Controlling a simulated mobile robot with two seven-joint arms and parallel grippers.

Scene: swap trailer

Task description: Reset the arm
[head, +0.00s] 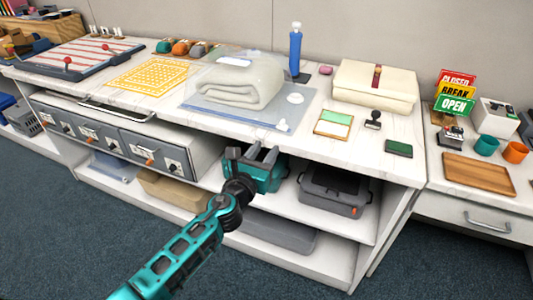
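My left gripper (262,155) is at the end of my teal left arm, which comes in from the lower left. It is in front of the counter's front edge, below the folded white towel. Its two dark fingers look apart, with nothing seen between them. My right gripper does not show in the head view.
The white counter (350,152) holds a folded towel (240,83) on a grey mat, a blue bottle (295,50), a cream folded bundle (375,85) and stamp items. A dark grey bin (335,188) is on the shelf below. A wooden tray (478,173) is at right. The carpet in front is clear.

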